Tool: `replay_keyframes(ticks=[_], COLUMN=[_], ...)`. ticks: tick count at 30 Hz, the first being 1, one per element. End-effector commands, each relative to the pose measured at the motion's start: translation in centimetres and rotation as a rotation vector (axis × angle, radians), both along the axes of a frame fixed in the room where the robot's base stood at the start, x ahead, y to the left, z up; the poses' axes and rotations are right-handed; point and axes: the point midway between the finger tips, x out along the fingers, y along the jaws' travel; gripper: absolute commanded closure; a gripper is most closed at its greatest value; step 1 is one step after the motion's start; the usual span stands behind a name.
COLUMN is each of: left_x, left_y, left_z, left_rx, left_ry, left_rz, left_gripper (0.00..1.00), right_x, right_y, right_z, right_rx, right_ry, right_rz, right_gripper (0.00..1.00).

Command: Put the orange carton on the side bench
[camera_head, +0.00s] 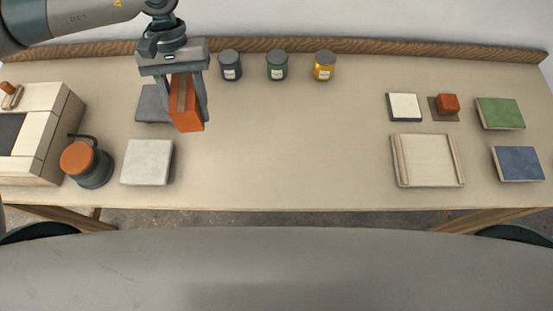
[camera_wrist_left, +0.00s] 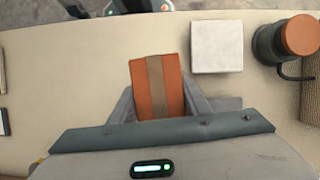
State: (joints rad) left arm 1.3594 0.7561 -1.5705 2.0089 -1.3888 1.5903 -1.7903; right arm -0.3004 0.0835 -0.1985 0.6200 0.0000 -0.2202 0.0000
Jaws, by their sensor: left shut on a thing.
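The orange carton (camera_head: 188,115) has a brown band along it. My left gripper (camera_head: 186,98) is shut on it, with a finger on each side, in the upper left of the head view. In the left wrist view the carton (camera_wrist_left: 156,86) shows between the fingers of the same gripper (camera_wrist_left: 160,100). It appears to be above the bench, though the gap is hard to judge. The bench (camera_head: 290,140) is a long beige top. My right gripper is not in view.
A grey square block (camera_head: 147,162) and a darker pad (camera_head: 152,103) lie near the carton. An orange-topped dark pot (camera_head: 86,164) stands at left. Three jars (camera_head: 277,66) line the back. A wooden tray (camera_head: 427,161) lies at right. The bench middle is clear.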

Motion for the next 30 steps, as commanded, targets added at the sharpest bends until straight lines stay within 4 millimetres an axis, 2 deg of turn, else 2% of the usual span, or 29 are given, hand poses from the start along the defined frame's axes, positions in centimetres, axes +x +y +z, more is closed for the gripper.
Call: replay_keyframes(ticks=[1, 8, 15, 23, 30], left_x=[-0.8, -4.2, -8.6, -13.0, -16.2], left_y=[-0.4, -3.4, -7.6, -12.3, -15.8], left_z=[-0.2, -2.6, -3.7, -2.9, -0.7], left_rx=[-0.002, -0.004, -0.006, -0.007, -0.008], left_ry=[0.008, 0.009, 0.010, 0.009, 0.010], left_rz=[0.025, 0.220, 0.506, 0.864, 1.189], left_gripper=[0.86, 0.86, 0.86, 0.86, 0.86], right_x=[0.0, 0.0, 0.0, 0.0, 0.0], right_y=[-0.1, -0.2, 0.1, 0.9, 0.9], right_z=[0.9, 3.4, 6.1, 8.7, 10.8], right_rx=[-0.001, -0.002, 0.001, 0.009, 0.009], right_ry=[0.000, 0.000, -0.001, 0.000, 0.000], right_rz=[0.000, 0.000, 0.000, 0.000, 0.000], right_gripper=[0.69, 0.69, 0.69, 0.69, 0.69])
